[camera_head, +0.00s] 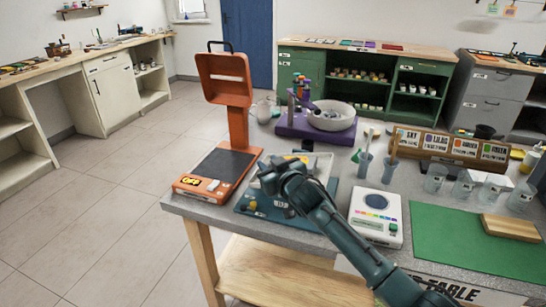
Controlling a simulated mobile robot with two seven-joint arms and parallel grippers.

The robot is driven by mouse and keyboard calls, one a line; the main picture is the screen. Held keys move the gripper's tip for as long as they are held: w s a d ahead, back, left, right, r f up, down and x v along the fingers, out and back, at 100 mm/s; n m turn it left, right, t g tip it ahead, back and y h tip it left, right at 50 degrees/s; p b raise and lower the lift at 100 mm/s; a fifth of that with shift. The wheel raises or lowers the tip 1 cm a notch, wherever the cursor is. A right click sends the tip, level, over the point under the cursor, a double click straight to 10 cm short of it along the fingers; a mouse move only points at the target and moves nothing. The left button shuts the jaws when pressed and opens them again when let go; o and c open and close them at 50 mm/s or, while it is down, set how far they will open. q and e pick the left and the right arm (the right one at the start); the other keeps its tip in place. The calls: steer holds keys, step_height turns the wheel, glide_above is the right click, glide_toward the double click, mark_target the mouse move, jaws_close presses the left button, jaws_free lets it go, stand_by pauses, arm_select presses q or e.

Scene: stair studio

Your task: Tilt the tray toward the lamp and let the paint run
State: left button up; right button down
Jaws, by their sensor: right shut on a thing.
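The lamp is orange, with a tall post, a tilted square head (224,78) and a base with a dark pad; its front label reads OFF. Just right of it, a pale tray (326,160) sits over a blue base (244,207). Some yellow and grey show inside the tray; my arm hides much of it, so I cannot tell its tilt or where the paint lies. My right gripper (266,178) reaches over the tray's near left part and is shut on it; the fingertips are mostly hidden. My left gripper is out of view.
A white device with a round dial (376,214) stands right of the tray. A purple stand with a white bowl (331,116) is behind. A green mat (470,238), glass jars and a wooden block (510,227) fill the right. Open floor lies left of the table.

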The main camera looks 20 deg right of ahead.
steer(key=c, duration=1.1)
jaws_free()
steer(key=v, duration=1.3)
steer(key=shift+s+b, duration=0.1)
steer(key=shift+b, duration=0.25)
steer(key=s+a+f+g, duration=0.1)
steer(key=s+f, duration=0.6)
steer(key=s, duration=0.1)
steer(key=s+a+f+g, duration=0.1)
steer(key=s+f+g, duration=0.1)
steer(key=s+f, duration=0.6)
steer(key=s+a+f+m+g, duration=0.1)
steer(key=s+a+f+g, duration=0.1)
steer(key=s+f, duration=0.5)
steer(key=shift+s+f+y+p, duration=0.3)
steer(key=shift+s+p, duration=0.1)
steer(key=shift+s, duration=0.5)
